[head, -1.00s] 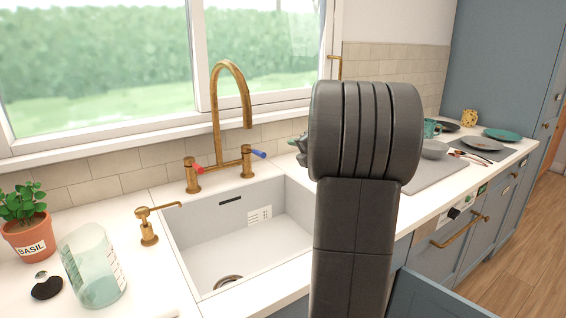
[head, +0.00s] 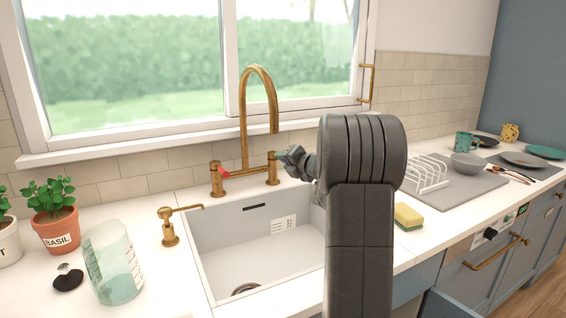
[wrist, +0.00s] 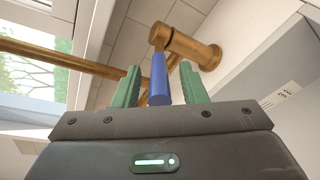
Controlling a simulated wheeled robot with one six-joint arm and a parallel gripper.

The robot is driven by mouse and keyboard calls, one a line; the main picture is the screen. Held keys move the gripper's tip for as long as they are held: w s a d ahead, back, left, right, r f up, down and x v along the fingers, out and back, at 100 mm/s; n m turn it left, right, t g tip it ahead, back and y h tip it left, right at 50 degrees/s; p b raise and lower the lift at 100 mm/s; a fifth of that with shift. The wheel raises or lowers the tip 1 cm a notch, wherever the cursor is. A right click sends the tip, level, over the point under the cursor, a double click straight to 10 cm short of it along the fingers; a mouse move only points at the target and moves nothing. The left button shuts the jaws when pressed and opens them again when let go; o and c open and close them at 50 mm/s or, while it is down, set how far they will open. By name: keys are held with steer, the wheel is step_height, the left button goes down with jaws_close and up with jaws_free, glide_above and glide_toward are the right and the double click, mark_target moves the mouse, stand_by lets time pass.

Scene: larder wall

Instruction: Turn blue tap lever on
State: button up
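The brass tap (head: 244,120) stands behind the sink, with a red lever (head: 224,172) on its left valve. The blue lever (wrist: 158,82) sticks out from the brass right valve (wrist: 185,45) in the wrist view. My gripper (wrist: 159,67) has its two green fingers either side of the blue lever, with a visible gap on each side. The gripper is open and not closed on it. In the head view my gripper (head: 285,156) is beside the right valve (head: 273,170) and hides most or all of the blue lever.
The white sink (head: 245,245) lies below the tap. A soap dispenser (head: 169,228), a glass jug (head: 112,262) and a basil pot (head: 56,228) stand to the left. A yellow sponge (head: 408,216) and a dish rack (head: 425,172) are to the right. The window is behind.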

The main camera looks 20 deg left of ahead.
steer(key=shift+x, duration=0.85)
steer(key=shift+c, duration=0.5)
jaws_close()
steer(key=shift+r, duration=0.1)
